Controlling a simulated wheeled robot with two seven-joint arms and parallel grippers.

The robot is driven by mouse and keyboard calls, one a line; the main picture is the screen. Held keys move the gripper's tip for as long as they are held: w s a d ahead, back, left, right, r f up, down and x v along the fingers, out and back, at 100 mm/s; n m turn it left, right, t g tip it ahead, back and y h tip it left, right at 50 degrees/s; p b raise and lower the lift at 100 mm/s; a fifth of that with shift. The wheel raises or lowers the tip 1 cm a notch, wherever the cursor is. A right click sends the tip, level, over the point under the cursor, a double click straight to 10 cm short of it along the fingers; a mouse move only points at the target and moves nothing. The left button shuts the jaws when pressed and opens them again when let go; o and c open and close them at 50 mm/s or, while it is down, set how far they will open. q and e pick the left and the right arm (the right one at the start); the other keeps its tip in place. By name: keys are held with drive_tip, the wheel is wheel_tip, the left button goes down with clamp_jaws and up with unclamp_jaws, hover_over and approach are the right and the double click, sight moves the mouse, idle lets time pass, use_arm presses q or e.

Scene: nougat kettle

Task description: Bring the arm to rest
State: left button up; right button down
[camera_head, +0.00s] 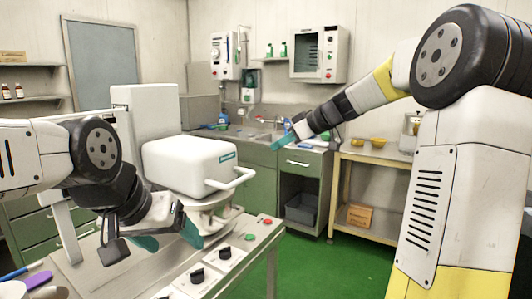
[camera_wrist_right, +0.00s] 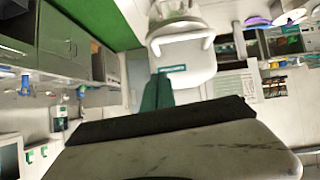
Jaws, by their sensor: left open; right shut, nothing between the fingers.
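My right arm reaches in from the right of the head view, raised over the green floor. Its gripper (camera_head: 283,141) is at the middle of the picture, in front of the sink counter, with its teal fingers together. The right wrist view shows the same gripper (camera_wrist_right: 157,92) shut and empty. My left gripper (camera_head: 168,238) is low at the left, with its teal fingers spread apart and nothing seen between them. It is in front of the white kettle machine (camera_head: 195,165), close to its lower part. That machine also shows beyond the right gripper in the wrist view (camera_wrist_right: 185,58).
The machine's bench has a panel with knobs and buttons (camera_head: 250,237). Behind are a green-fronted sink counter (camera_head: 260,163) and a side table (camera_head: 370,158) with yellow bowls. A purple item (camera_head: 35,280) lies at lower left. The green floor (camera_head: 345,265) is clear.

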drive_tip(key=s+d+f+m+h, duration=0.1)
drive_tip(key=s+f+m+h, duration=0.1)
drive_tip(key=s, duration=0.8)
drive_tip(key=s+d+f+m+h, duration=0.2)
drive_tip(key=s+f+m, duration=0.2)
drive_tip(key=s, duration=0.7)
drive_tip(key=s+d+f+m+g+h, duration=0.1)
drive_tip(key=s+d+f+m+h, duration=0.1)
drive_tip(key=s, duration=0.9)
drive_tip(key=f+m, duration=0.1)
drive_tip(key=m, duration=0.1)
drive_tip(key=shift+s+f+m+h, duration=0.2)
drive_tip(key=shift+f+m+h, duration=0.05)
drive_tip(key=shift+m+h, duration=0.05)
